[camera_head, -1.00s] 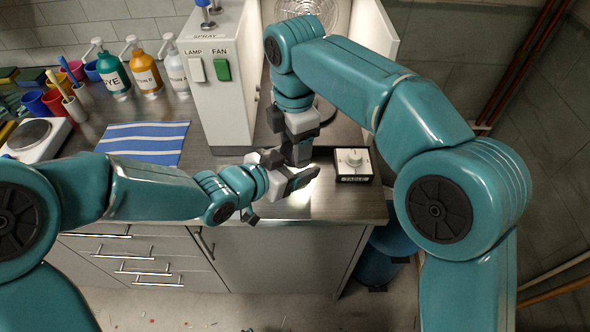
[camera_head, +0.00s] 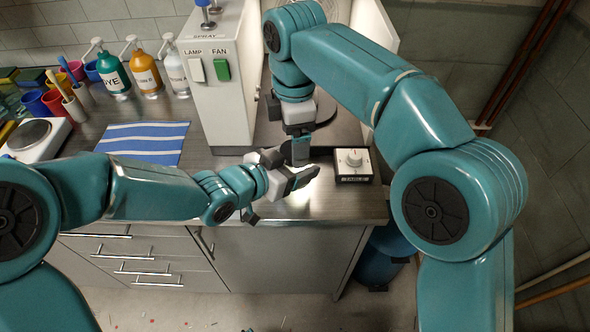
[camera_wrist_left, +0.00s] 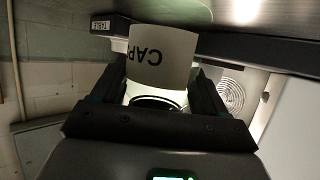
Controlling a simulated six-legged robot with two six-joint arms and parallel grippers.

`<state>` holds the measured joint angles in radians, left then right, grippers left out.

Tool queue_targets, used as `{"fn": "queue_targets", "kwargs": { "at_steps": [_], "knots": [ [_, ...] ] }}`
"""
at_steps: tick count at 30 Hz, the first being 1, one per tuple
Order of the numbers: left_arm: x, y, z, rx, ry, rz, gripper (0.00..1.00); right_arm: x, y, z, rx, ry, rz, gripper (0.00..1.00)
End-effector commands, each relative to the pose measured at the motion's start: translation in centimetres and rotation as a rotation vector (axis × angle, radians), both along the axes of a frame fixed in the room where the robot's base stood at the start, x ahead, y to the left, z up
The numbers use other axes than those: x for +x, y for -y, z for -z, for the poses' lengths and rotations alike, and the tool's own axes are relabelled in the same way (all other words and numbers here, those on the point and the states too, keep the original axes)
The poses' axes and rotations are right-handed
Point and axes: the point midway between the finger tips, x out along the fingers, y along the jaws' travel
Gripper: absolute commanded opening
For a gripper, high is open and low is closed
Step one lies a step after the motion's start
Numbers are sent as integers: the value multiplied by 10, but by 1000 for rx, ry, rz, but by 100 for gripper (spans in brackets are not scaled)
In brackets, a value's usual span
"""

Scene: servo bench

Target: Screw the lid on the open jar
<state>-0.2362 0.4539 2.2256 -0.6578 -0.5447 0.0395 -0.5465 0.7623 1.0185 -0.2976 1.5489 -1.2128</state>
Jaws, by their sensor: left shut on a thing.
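My left gripper (camera_head: 300,180) reaches in from the left, low over the front of the bench. It is shut on a pale cylinder, the jar (camera_wrist_left: 165,55), whose label reads "CAP" upside down in the left wrist view. The jar sits between the two dark fingers (camera_wrist_left: 160,95), with a dark curved rim at its near end. In the head view the grippers hide the jar. My right gripper (camera_head: 299,150) points down just above and behind the left gripper. Its fingertips are hidden, so I cannot tell whether it holds the lid. No lid shows clearly.
A dial box marked "TABLE" (camera_head: 353,165) stands just right of the grippers. The white cabinet (camera_head: 220,95) with lamp and fan switches rises behind them. A striped cloth (camera_head: 142,143), pump bottles (camera_head: 145,70) and a scale (camera_head: 35,135) are to the left.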

Motion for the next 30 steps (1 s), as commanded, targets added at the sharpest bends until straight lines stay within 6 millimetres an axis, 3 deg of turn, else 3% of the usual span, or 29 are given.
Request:
{"fn": "queue_targets", "kwargs": {
  "at_steps": [6, 17, 30],
  "knots": [
    [0, 0, 0, 0, 1, 0, 0, 0, 0, -23, 1, 1, 0, 85],
    [0, 0, 0, 0, 0, 1, 0, 0, 0, -26, 0, 1, -21, 82],
    [0, 0, 0, 0, 0, 1, 0, 1, 0, -59, 0, 1, -545, 82]
  ]
}}
